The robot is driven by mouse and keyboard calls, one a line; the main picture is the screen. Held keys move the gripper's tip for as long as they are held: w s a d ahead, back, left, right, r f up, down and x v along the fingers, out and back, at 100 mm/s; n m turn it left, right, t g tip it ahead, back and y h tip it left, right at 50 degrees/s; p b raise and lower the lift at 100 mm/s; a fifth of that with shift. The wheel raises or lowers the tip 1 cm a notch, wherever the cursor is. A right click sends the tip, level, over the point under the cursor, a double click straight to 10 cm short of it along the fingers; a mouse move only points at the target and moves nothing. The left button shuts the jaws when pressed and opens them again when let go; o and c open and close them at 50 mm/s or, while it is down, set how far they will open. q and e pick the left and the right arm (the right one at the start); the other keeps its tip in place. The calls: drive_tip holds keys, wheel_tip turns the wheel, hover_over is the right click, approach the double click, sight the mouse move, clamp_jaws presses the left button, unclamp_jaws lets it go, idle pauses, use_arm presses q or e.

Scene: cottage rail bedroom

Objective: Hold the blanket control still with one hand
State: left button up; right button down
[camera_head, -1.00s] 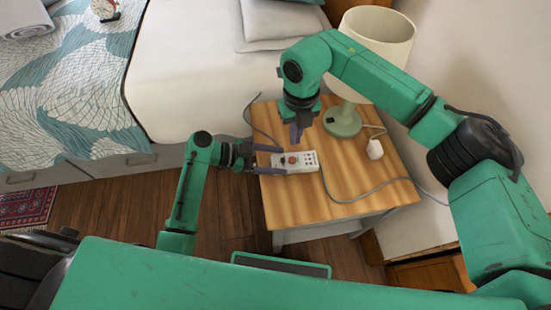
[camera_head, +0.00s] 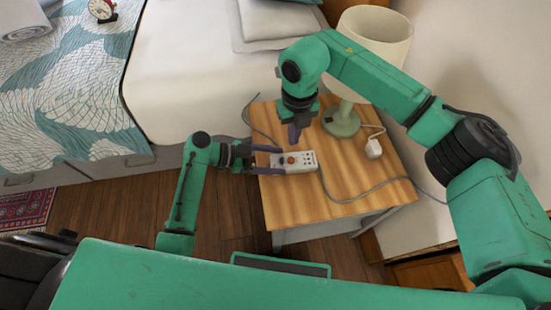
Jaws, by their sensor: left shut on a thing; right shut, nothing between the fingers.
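The blanket control (camera_head: 304,159) is a small pale box with a red-orange knob and dark marks. It lies on the wooden bedside table (camera_head: 345,195) near its left edge, with a grey cord running from its right end. My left gripper (camera_head: 270,161) comes in from the left and is shut on the control's left end, one finger along each long side. My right gripper (camera_head: 295,136) points down just above and behind the control, shut and empty. I cannot tell whether its tips touch the control.
A lamp (camera_head: 375,40) with a cream shade stands at the table's back. A white plug-like block (camera_head: 373,148) with a cord lies right of it. The bed (camera_head: 185,75) is behind left, with a patterned blanket (camera_head: 70,90) and a red clock (camera_head: 102,10). The table's front right is mostly clear.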

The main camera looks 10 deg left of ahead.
drive_tip(key=s+a+f+m+y, duration=0.1)
drive_tip(key=s+a+m+y, duration=0.15)
drive_tip(key=m+y, duration=0.2)
wheel_tip(320, 180, up, 3)
drive_tip(key=m+t+y, duration=0.3)
drive_tip(key=m+t, duration=0.2)
drive_tip(key=m, duration=1.1)
hover_over(291, 160)
drive_tip(key=d, duration=0.1)
drive_tip(key=shift+d+f, duration=0.15)
drive_tip(key=shift+f, duration=0.05)
drive_tip(key=shift+s+f+y, duration=0.1)
drive_tip(key=shift+f+y, duration=0.05)
drive_tip(key=shift+y, duration=0.1)
drive_tip(key=shift+f, duration=4.3)
drive_tip(key=shift+f, duration=0.1)
drive_tip(key=shift+f, duration=0.3)
